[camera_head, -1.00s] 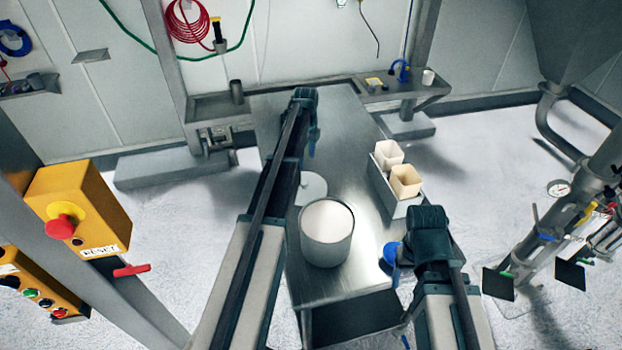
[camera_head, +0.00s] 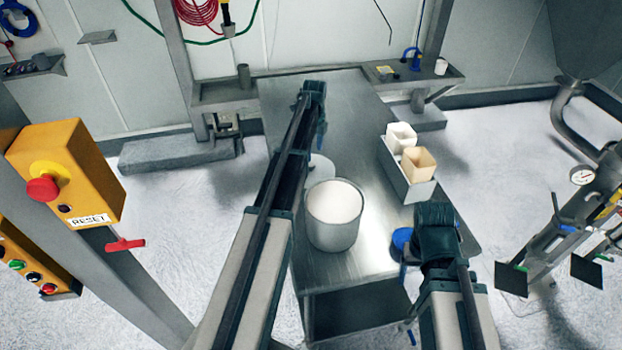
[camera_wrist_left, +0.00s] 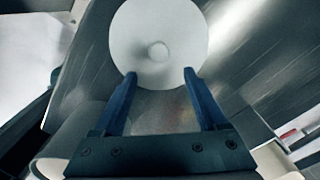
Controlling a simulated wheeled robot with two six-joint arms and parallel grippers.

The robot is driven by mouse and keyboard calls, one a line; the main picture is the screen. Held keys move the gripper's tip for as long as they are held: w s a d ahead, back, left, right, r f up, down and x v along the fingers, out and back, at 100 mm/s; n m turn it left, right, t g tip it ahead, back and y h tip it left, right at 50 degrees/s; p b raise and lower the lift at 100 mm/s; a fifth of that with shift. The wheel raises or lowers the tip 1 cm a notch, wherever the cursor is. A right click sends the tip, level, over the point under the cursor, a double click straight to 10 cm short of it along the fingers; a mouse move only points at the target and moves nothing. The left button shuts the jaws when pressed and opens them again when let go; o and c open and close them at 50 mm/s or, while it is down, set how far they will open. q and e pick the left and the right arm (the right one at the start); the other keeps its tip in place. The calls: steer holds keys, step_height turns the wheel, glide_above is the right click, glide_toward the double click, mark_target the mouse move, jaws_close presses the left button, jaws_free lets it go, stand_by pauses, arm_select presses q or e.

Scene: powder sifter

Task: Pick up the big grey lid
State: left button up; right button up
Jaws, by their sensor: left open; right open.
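The big grey lid (camera_head: 322,168) lies flat on the steel table, partly hidden behind my left arm in the head view. In the left wrist view the lid (camera_wrist_left: 158,25) is a pale round disc with a small round knob (camera_wrist_left: 158,52) at its middle. My left gripper (camera_head: 321,138) is open and empty above the table near the lid. In the wrist view its blue fingers (camera_wrist_left: 159,74) point at the lid, with the knob lying between and beyond the tips. My right gripper (camera_head: 405,258) is open, low at the table's right edge, its fingers mostly hidden by its wrist.
A round grey container (camera_head: 334,230) with white contents stands in front of the lid, close beside my left arm. A metal holder (camera_head: 408,183) with two square cups (camera_head: 401,137) sits at the table's right edge. The steel table (camera_head: 345,110) is clear towards the back.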

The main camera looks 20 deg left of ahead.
mark_target(311, 164)
arm_select(q)
steer(key=shift+f, duration=0.6)
arm_select(e)
steer(key=shift+f, duration=0.65)
arm_select(q)
steer(key=f+b, duration=0.2)
steer(key=a+f+b, duration=0.1)
steer(key=f+b, duration=0.2)
steer(key=shift+w+a+f+b, duration=0.1)
steer(key=shift+f+b, duration=0.1)
steer(key=shift+b, duration=0.15)
steer(key=shift+r, duration=0.1)
arm_select(e)
step_height(311, 164, down, 5)
steer(key=shift+f, duration=0.1)
arm_select(q)
jaws_close()
